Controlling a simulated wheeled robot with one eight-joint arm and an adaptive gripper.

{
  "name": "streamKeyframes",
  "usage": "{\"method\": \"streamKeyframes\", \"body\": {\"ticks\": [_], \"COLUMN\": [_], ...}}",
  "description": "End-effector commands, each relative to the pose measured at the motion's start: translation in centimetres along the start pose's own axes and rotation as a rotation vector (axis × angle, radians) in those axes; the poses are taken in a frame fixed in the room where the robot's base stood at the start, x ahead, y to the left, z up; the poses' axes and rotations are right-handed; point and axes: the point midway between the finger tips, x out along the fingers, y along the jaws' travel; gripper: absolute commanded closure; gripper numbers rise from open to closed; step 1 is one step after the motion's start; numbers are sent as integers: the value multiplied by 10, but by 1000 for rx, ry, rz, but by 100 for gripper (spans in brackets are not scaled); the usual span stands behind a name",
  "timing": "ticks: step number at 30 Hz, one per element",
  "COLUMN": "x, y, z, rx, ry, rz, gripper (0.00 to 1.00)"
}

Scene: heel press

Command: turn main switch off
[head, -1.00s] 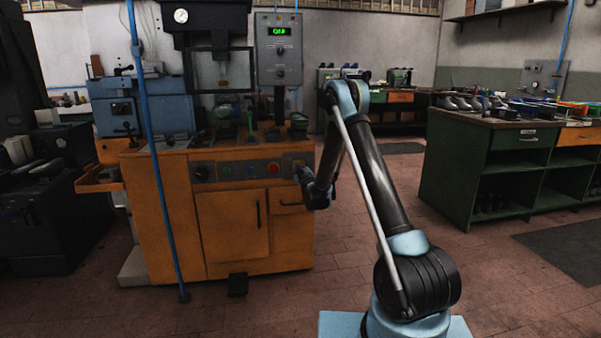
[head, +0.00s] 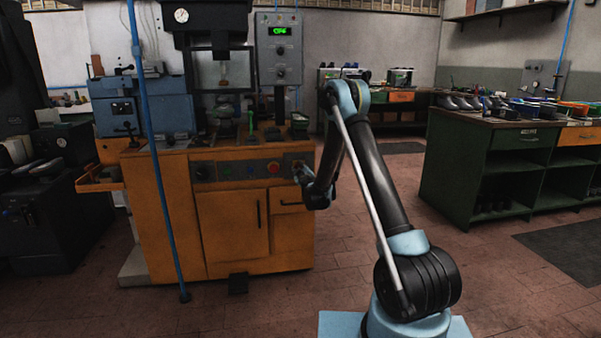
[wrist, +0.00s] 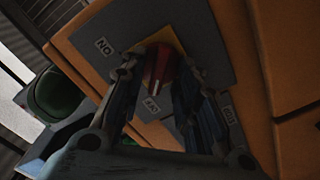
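The main switch is a red handle (wrist: 160,66) on a yellow plate (wrist: 166,38) set in a grey panel, seen in the wrist view. An ON label (wrist: 104,46) is left of it, and what looks like an OFF label (wrist: 152,104) is just below the handle's lower end. My gripper (wrist: 158,70) has its two dark fingers apart, one on each side of the handle; contact is not clear. In the head view my gripper (head: 300,172) is at the right end of the orange machine's front panel, and the switch is mostly hidden there.
The orange machine (head: 228,230) carries a row of controls with a red button (head: 273,168). A green display (head: 280,31) is on a grey box above. A blue pole (head: 153,150) stands in front. A green bench (head: 470,160) is at right, with floor free between.

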Motion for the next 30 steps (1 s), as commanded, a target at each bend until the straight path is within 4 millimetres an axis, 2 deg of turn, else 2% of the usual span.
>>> {"method": "streamKeyframes", "body": {"ticks": [11, 17, 24, 30], "x": [-6, -34, -81, -108], "y": [1, 1, 0, 0], "z": [0, 0, 1, 1], "rx": [1, 0, 1, 1], "ry": [-1, -1, -2, -2], "rz": [1, 0, -1, -2], "gripper": [69, 69, 69, 69]}}
